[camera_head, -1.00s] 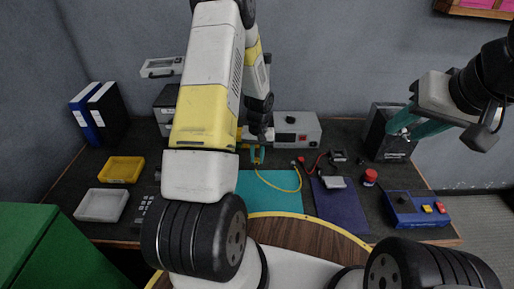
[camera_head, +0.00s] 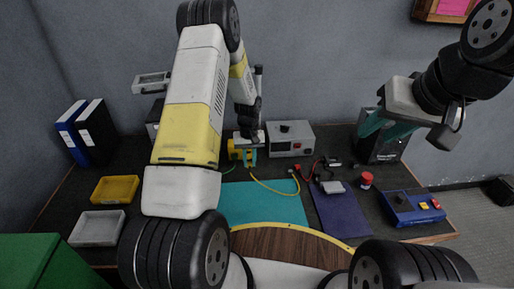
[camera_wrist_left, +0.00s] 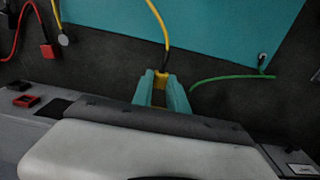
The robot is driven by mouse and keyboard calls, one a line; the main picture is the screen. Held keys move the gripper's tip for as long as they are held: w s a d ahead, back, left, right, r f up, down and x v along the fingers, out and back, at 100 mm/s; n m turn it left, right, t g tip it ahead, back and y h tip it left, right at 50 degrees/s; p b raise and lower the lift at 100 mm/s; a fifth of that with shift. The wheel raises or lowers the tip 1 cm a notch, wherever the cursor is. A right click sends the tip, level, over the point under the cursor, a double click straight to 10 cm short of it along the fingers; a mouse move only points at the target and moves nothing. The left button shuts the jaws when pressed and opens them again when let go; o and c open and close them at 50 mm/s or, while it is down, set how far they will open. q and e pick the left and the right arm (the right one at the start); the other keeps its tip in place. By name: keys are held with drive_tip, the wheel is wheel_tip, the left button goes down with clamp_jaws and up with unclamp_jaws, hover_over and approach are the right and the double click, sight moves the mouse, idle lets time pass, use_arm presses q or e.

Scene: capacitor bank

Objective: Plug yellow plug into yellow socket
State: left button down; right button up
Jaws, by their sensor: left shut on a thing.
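My left gripper (camera_head: 249,157) is shut on the yellow plug, close in front of the equipment at the back of the table. In the left wrist view, the plug (camera_wrist_left: 161,79) sits between the teal fingers of this gripper (camera_wrist_left: 162,96), with its yellow cable (camera_wrist_left: 165,35) running away over the teal mat. A yellow block (camera_head: 236,148) shows beside the left gripper; I cannot tell whether it holds the yellow socket. No yellow socket opening is clearly visible. My right gripper (camera_head: 387,129) is open and empty, above the table's right side.
A grey box (camera_head: 289,139) stands right of the left gripper. The red plug (camera_wrist_left: 48,50) and a green cable (camera_wrist_left: 225,78) lie nearby. A teal mat (camera_head: 265,205), purple mat (camera_head: 340,212), blue control box (camera_head: 413,208) and yellow tray (camera_head: 115,189) are on the table.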

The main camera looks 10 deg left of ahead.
sight(249, 150)
use_arm(q)
drive_tip(key=shift+w+a, duration=0.25)
drive_tip(key=shift+w, duration=0.6)
drive_tip(key=shift+w+a, duration=0.2)
drive_tip(key=shift+w, duration=0.6)
drive_tip(key=shift+w+a, duration=0.25)
drive_tip(key=shift+w, duration=0.6)
drive_tip(key=shift+w+a, duration=0.15)
drive_tip(key=shift+w, duration=0.4)
drive_tip(key=c, duration=1.2)
unclamp_jaws()
drive_tip(key=shift+c, duration=0.2)
wheel_tip(249, 150, up, 8)
drive_tip(key=shift+f, duration=0.1)
